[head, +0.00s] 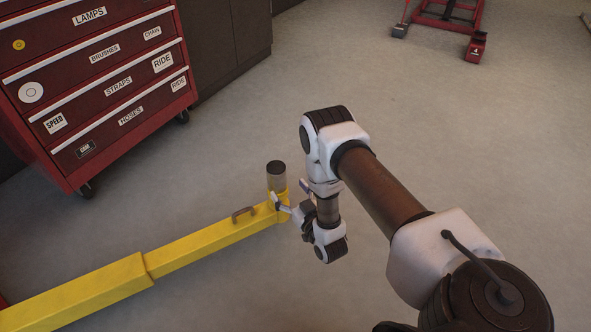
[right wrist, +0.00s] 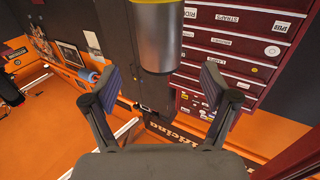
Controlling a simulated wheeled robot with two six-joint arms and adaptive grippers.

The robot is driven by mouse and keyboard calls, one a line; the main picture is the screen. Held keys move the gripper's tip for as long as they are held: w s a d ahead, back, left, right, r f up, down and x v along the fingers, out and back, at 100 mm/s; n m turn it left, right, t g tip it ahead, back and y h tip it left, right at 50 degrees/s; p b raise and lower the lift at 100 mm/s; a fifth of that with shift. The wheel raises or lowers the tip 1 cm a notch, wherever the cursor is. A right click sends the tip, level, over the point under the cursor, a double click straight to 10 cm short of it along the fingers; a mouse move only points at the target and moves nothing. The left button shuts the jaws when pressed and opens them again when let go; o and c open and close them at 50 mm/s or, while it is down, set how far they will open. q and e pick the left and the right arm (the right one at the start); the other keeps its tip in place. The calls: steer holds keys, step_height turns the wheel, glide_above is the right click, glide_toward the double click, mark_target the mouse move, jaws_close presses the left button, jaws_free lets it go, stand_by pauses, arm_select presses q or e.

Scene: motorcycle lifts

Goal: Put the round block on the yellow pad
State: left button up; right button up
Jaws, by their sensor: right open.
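A round block (head: 277,178), a silver cylinder with a black top, stands upright at the end of the yellow lift arm (head: 205,240). The yellow end around its base (head: 277,212) is the only yellow support I see; I cannot make out a separate pad. My right gripper (head: 291,195) is open beside the cylinder, on its right. In the right wrist view, which is upside down, the silver cylinder (right wrist: 163,45) hangs from the yellow part (right wrist: 156,14), between and beyond the open fingers (right wrist: 162,80). I see no grip on it. My left gripper is not in view.
A red drawer cabinet (head: 105,75) with labels stands at the upper left, beside a dark cabinet (head: 225,40). A small handle (head: 243,212) sits on the yellow arm. Red lift equipment (head: 445,20) is far at the top right. The grey floor between is clear.

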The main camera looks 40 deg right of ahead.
steer(key=s+a+f+g+y+p, duration=0.1)
steer(key=s+a+f+g, duration=0.2)
steer(key=s+a+g, duration=0.35)
steer(key=s+a+f+g+y+p, duration=0.15)
steer(key=s+a+f+g, duration=0.25)
steer(key=s, duration=0.5)
steer(key=s+a+r+n+g, duration=0.1)
steer(key=s+g, duration=0.3)
steer(key=s, duration=0.3)
steer(key=s+a+r+g, duration=0.2)
steer(key=s+g, duration=0.1)
steer(key=s, duration=0.5)
step_height(320, 180, up, 42)
steer(key=p, duration=4.2)
steer(key=shift+w+d+r, duration=0.25)
steer(key=shift+w, duration=0.05)
